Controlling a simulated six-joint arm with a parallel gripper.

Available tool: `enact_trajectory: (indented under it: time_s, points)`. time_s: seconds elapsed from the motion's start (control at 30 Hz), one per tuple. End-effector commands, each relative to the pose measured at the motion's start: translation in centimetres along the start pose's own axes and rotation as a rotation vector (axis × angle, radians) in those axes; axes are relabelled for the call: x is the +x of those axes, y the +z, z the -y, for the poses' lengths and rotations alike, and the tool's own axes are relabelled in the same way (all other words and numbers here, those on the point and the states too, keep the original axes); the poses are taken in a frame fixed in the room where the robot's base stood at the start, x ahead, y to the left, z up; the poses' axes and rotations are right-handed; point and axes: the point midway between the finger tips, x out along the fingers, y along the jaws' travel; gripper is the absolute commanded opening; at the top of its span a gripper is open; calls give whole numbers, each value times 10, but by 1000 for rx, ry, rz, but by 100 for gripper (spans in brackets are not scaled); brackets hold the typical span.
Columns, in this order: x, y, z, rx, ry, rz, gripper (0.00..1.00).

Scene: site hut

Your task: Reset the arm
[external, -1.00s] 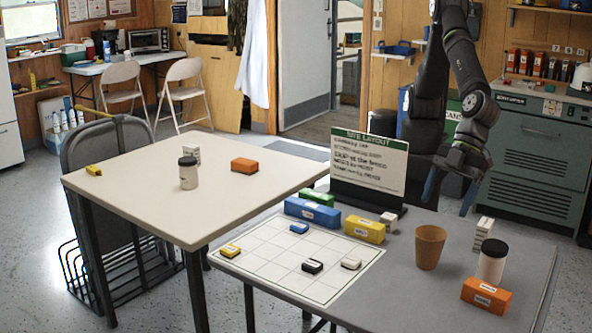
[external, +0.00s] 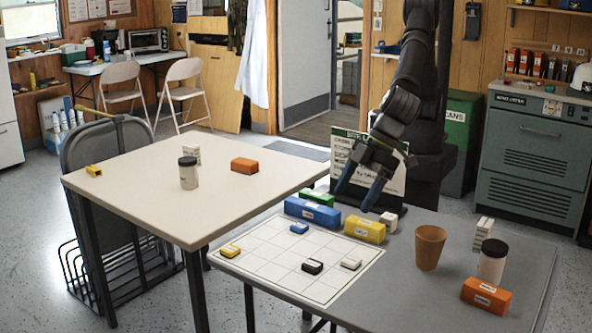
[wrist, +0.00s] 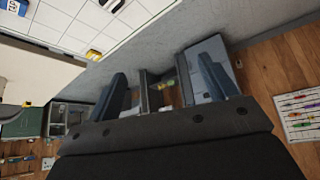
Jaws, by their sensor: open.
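My gripper (external: 355,196) is open, with its two blue fingers apart and nothing between them. In the external view it hangs in front of the site layout sign (external: 398,180), above the back edge of the grey table (external: 380,290), close over the yellow block (external: 365,229) and blue block (external: 313,211). In the wrist view the open fingers (wrist: 163,82) also show, with the floor and wooden wall beyond them. The arm covers much of the sign.
A white grid sheet (external: 268,262) holds several small blocks. To its right stand an orange cup (external: 430,247), a black-lidded jar (external: 492,261) and an orange block (external: 486,296). A cream table (external: 140,190) carries another jar (external: 189,174) and an orange block (external: 244,165).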

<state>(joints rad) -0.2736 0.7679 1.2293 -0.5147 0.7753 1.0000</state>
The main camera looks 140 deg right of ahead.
Motion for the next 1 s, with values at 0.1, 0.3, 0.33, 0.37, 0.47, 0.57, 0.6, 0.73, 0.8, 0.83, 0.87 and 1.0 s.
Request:
enact_trajectory:
  time_s: [0.1, 0.3, 0.33, 0.37, 0.47, 0.57, 0.6, 0.73, 0.8, 0.83, 0.87, 1.0]
  points:
    - [10, -14, -19, 25, 16, 2, 78]
    - [23, -36, -50, 61, 39, 3, 78]
    - [25, -39, -55, 67, 43, 4, 78]
    - [27, -42, -59, 73, 46, 4, 78]
    - [33, -51, -75, 91, 57, 5, 78]
    - [38, -60, -89, 106, 66, 5, 78]
    - [40, -62, -94, 111, 70, 5, 78]
    - [44, -69, -107, 125, 78, 6, 78]
    - [46, -71, -111, 129, 81, 7, 78]
    - [46, -72, -112, 130, 82, 7, 78]
    - [47, -72, -113, 131, 82, 7, 78]
    - [47, -73, -115, 133, 84, 7, 78]
